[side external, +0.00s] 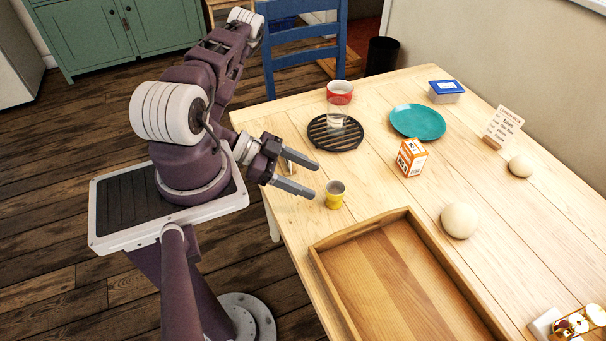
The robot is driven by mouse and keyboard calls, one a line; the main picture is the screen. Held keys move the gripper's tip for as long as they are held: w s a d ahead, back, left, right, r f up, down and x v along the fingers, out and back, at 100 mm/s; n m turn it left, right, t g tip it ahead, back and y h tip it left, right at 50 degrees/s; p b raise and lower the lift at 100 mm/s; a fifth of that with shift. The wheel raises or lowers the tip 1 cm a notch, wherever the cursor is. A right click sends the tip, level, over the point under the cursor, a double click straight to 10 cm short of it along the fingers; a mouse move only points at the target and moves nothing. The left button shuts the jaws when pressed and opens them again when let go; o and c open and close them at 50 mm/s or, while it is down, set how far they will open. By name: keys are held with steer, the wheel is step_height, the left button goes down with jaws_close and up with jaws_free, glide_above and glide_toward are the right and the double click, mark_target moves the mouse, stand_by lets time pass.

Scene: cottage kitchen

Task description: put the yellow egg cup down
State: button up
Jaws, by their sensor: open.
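The yellow egg cup (334,199) stands upright on the wooden table, near its left edge and just beyond the corner of the wooden tray. Its inside looks grey. My gripper (305,181) is to the left of the cup, with its two fingers apart and pointing towards it. Nothing is between the fingers. The fingertips look close to the cup but apart from it; the exact gap cannot be told from this view.
A wooden tray (323,268) lies in front. A pale ball (459,220) lies to the right. Bare table surrounds the cup.

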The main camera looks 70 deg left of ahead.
steer(key=shift+s+a+r, duration=0.2)
steer(key=shift+s, duration=0.05)
steer(key=shift+w+a+f+m+g, duration=0.1)
steer(key=shift+w+a+m+g, duration=0.05)
steer(key=shift+a+m+g, duration=0.2)
steer(key=w+a+g+y, duration=0.1)
steer(key=w+a+m+g+y, duration=0.1)
steer(key=a, duration=0.1)
steer(key=w+a+g, duration=0.1)
steer(key=a, duration=0.1)
steer(key=shift+w+m+y, duration=0.15)
steer(key=shift+m+y, duration=0.1)
steer(key=shift+y, duration=0.15)
steer(key=w+a+r+n+y, duration=0.1)
steer(key=w+r+y, duration=0.1)
steer(key=r, duration=0.4)
steer(key=w+a+r+n+g+y, duration=0.1)
steer(key=r+n+y, duration=0.1)
steer(key=r, duration=0.5)
steer(key=w+a+r+n+y, duration=0.1)
steer(key=w+r+y, duration=0.15)
steer(key=r, duration=0.35)
steer(key=s+d+r+n+h, duration=0.1)
steer(key=s+d+r+n, duration=0.1)
steer(key=s+d+r, duration=0.4)
steer(key=s+d+r+n+h, duration=0.2)
steer(key=s+d+r, duration=0.4)
steer(key=s+d, duration=0.4)
steer(key=shift+d+n, duration=0.3)
